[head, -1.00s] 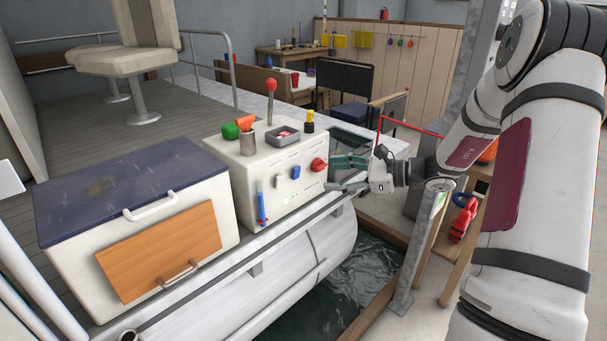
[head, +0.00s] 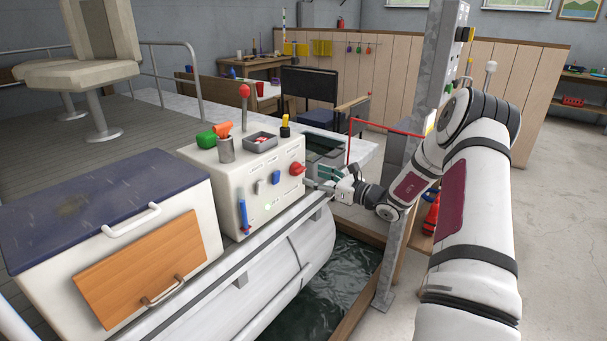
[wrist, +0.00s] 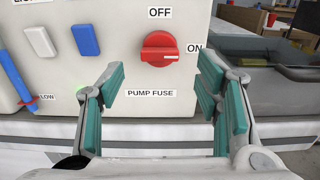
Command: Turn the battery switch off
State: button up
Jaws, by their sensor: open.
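The battery switch is a red rotary knob (wrist: 159,47) on the white console's front face, with an OFF label above it and an ON label to its right. A pale mark on the knob points right, toward ON. In the head view the red knob (head: 297,168) sits at the right end of the console front. My gripper (wrist: 160,100) is open and empty, its green-padded fingers on either side below the knob, apart from it. In the head view my gripper (head: 318,178) is just right of the console, near the knob.
The console (head: 225,180) also carries white and blue rocker switches (wrist: 85,39), a blue-handled lever (wrist: 14,75) and a PUMP FUSE label. On top stand a red-knobbed lever (head: 244,90), a cup and a grey tray (head: 260,143). A galvanised post (head: 410,190) stands beside my arm.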

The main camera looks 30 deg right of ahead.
aim_at(302, 172)
jog(key=shift+x, duration=2.65)
jog(key=c, duration=1.2)
